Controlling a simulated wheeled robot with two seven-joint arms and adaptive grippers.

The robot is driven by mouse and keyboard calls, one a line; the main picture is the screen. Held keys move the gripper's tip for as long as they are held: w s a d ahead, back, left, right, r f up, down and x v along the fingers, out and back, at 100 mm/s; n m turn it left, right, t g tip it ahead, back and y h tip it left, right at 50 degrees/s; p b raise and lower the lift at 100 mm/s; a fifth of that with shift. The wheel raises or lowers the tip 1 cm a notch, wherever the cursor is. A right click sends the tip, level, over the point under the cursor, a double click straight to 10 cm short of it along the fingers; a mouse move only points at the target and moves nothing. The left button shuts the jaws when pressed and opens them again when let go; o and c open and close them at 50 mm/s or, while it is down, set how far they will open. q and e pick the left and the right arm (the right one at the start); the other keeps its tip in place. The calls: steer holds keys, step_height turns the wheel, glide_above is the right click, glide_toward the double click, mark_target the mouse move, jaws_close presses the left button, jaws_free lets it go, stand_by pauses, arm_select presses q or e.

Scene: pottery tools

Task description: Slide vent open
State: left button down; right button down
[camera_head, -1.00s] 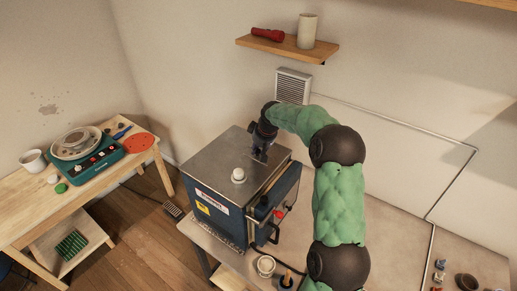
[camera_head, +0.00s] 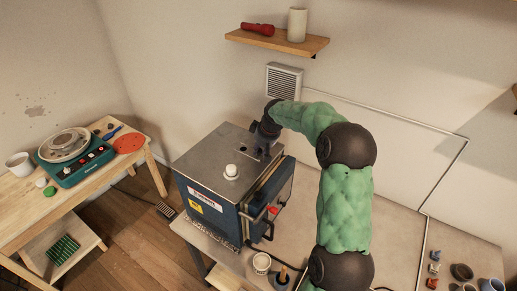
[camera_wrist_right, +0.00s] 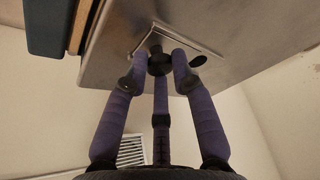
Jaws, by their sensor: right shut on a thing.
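My right gripper (camera_head: 263,151) is over the back right part of that top. In the right wrist view, the purple fingers of my right gripper (camera_wrist_right: 160,58) are closed around a dark round knob (camera_wrist_right: 158,66) on a thin square vent plate (camera_wrist_right: 190,40). A dark vent hole (camera_wrist_right: 198,61) shows beside the plate, at least partly uncovered. In the head view the fingers largely hide the plate. My left gripper is not in view.
A wall grille (camera_head: 284,78) and a shelf (camera_head: 277,41) with a red flashlight and a pale cup are behind the arm. A wooden table (camera_head: 108,175) with a pottery wheel stands at left. A small tub (camera_head: 262,263) sits in front of the kiln.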

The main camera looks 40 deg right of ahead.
steer(key=c, duration=1)
jaws_free()
steer(key=shift+s+d, duration=0.1)
steer(key=shift+s, duration=0.05)
steer(key=shift+r, duration=0.5)
steer(key=v, duration=1.1)
steer(key=shift+s, duration=0.2)
